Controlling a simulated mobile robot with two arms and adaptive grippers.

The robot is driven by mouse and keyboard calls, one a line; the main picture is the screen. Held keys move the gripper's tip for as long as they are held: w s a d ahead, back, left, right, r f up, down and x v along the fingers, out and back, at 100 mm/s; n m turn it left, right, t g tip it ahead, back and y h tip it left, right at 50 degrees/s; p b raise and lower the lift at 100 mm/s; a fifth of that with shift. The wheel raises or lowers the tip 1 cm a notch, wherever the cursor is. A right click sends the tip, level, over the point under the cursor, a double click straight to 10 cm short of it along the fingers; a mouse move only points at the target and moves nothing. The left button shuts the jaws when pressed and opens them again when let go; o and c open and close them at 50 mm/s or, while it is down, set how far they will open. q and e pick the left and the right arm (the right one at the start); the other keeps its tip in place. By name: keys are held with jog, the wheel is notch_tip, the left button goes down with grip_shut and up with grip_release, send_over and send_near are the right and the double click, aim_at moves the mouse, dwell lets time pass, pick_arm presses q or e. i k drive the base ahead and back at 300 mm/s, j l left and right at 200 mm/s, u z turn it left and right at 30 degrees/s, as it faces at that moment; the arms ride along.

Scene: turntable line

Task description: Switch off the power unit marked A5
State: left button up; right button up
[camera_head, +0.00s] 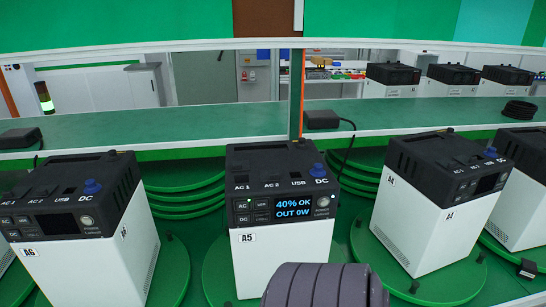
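The power unit marked A5 (265,260) stands upright in the middle of the head view, a white box with a dark top. Its screen (293,220) is lit and reads 40% OK, OUT 0W. A round, pale power button (323,202) sits right of the screen. A blue DC plug or knob (319,170) is on its top right. A ribbed dark cylinder covers part of the unit's lower front. Neither of my grippers is in view.
Unit A6 (105,255) stands to the left and unit A4 (415,225) to the right, both with dark screens. They stand on round green plates.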

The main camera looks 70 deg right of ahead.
aim_at(323, 202)
jog(key=z, duration=2.4)
